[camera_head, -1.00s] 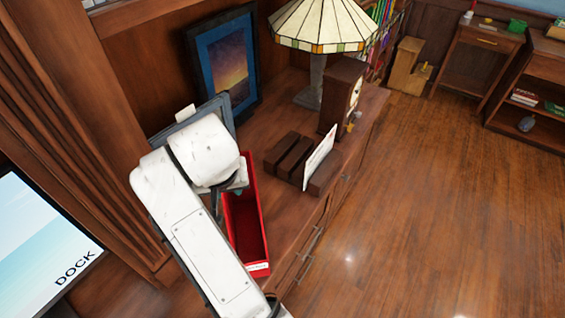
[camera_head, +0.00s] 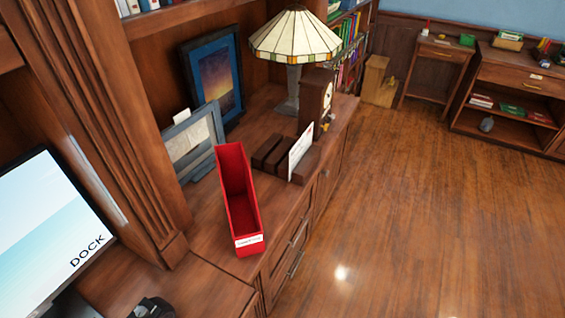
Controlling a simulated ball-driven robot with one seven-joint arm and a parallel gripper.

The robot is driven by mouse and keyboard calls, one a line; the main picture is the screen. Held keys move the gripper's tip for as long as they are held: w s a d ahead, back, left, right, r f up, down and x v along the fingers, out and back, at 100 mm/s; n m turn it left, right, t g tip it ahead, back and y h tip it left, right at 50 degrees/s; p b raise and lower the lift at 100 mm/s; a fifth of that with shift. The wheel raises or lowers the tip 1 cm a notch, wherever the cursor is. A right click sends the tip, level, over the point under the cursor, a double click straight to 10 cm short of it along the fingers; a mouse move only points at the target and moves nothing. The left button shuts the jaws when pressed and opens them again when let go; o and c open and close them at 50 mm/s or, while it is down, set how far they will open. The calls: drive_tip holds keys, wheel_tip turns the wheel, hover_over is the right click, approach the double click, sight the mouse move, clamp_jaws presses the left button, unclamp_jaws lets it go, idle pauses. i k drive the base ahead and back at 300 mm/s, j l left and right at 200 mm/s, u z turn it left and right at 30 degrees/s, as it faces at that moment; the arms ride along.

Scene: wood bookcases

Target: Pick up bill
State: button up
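A white paper (camera_head: 300,152), which looks like the bill, stands on edge in a dark wooden letter holder (camera_head: 268,152) on the cabinet top. It leans a little, and its lower edge is hidden in the holder's front slot. The holder's other slots look empty. My gripper is not in view, so its state and its place relative to the paper do not show.
A red open file box (camera_head: 238,205) stands just left of the holder. A wooden clock (camera_head: 316,97) and a stained-glass lamp (camera_head: 294,40) stand behind it. Picture frames (camera_head: 195,142) lean at the left. The floor (camera_head: 410,220) on the right is clear.

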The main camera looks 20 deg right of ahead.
sight(299, 149)
drive_tip(key=l+u, duration=0.15)
drive_tip(key=u, duration=0.25)
drive_tip(key=i+l+u, duration=0.1)
drive_tip(key=u, duration=0.3)
drive_tip(key=l+u, duration=0.4)
drive_tip(key=u, duration=0.4)
drive_tip(key=k+l+u, duration=0.15)
drive_tip(key=l, duration=0.3)
drive_tip(key=l+u, duration=0.2)
drive_tip(key=l, duration=0.25)
drive_tip(key=k+l+u, duration=0.15)
drive_tip(key=l, duration=0.3)
drive_tip(key=k+l+u, duration=0.15)
drive_tip(key=l, duration=0.25)
drive_tip(key=k+l+u, duration=0.2)
drive_tip(key=l, duration=0.2)
drive_tip(key=k+l+u, duration=0.15)
drive_tip(key=l, duration=0.2)
